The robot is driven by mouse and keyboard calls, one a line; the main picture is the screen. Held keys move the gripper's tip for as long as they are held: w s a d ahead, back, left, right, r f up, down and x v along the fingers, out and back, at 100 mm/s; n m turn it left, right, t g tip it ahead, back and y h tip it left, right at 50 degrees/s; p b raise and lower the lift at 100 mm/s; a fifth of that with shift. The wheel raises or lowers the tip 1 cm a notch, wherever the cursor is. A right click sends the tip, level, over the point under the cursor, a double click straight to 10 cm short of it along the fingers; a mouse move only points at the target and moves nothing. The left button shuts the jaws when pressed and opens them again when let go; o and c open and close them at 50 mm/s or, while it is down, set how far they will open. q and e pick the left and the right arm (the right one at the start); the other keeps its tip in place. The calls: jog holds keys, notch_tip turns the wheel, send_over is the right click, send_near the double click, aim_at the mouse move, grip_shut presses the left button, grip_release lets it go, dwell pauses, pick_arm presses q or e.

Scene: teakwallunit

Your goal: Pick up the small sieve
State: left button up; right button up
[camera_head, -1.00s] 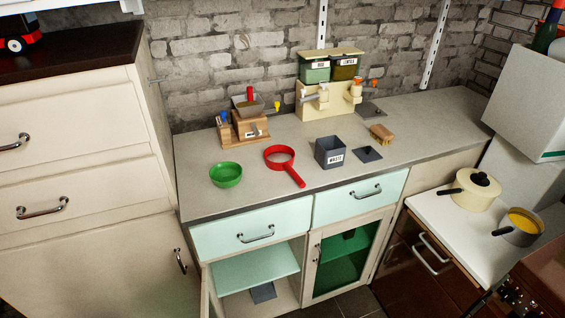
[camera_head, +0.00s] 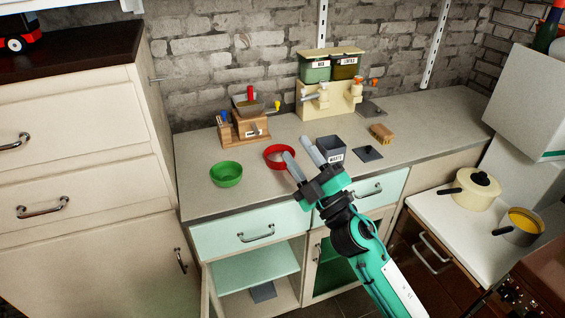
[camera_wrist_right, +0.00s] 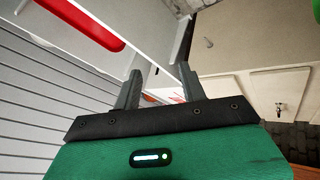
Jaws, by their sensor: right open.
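The small sieve (camera_head: 268,157) is red, with a round rim, and lies on the grey counter (camera_head: 205,202). My right gripper (camera_head: 297,148) is open, its two fingers pointing toward the back of the counter. In the head view, one finger overlaps the right side of the sieve's rim, and the gripper hides the handle. Contact between them cannot be told. In the right wrist view the open fingers (camera_wrist_right: 158,78) show with nothing between them. A red rounded shape lies at the upper left there; I cannot tell what it is. My left gripper is not in view.
A green bowl (camera_head: 226,174) stands left of the sieve. A grey square container (camera_head: 330,147) stands close to the right finger. A wooden grinder (camera_head: 243,130) and a cream dispenser (camera_head: 328,100) stand behind. The counter's front left is clear.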

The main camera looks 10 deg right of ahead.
jog(key=w+a+f+n+g+y, duration=0.1)
jog(key=a+n+g+y, duration=0.1)
jog(key=a+n+g, duration=0.5)
jog(key=w+a+n+g+y, duration=0.1)
jog(key=a+n+g+y, duration=0.2)
jog(key=n+g, duration=0.75)
jog(key=w+d+f+n+h, duration=0.1)
jog(key=w+d+f+h, duration=0.1)
jog(key=w+d+h, duration=0.4)
jog(key=w+d+f+n+h, duration=0.1)
jog(key=w+d+h, duration=0.2)
jog(key=d+h, duration=0.6)
jog(key=shift+m+y, duration=0.25)
jog(key=shift+y, duration=0.35)
jog(key=x, duration=0.2)
jog(key=p+x, duration=0.1)
jog(key=x, duration=0.2)
jog(key=d+x, duration=0.1)
jog(key=x, duration=0.1)
jog(key=shift+a+f+p, duration=0.15)
jog(key=shift+f+p, duration=0.25)
jog(key=shift+f, duration=0.05)
jog(key=shift+w+a+f+p, duration=0.15)
jog(key=shift+f+p, duration=0.2)
jog(key=shift+f, duration=0.1)
jog(key=p+x, duration=0.1)
jog(key=x, duration=0.3)
jog(key=shift+w+f+p, duration=0.1)
jog(key=shift+p, duration=0.2)
jog(key=shift+f, duration=0.1)
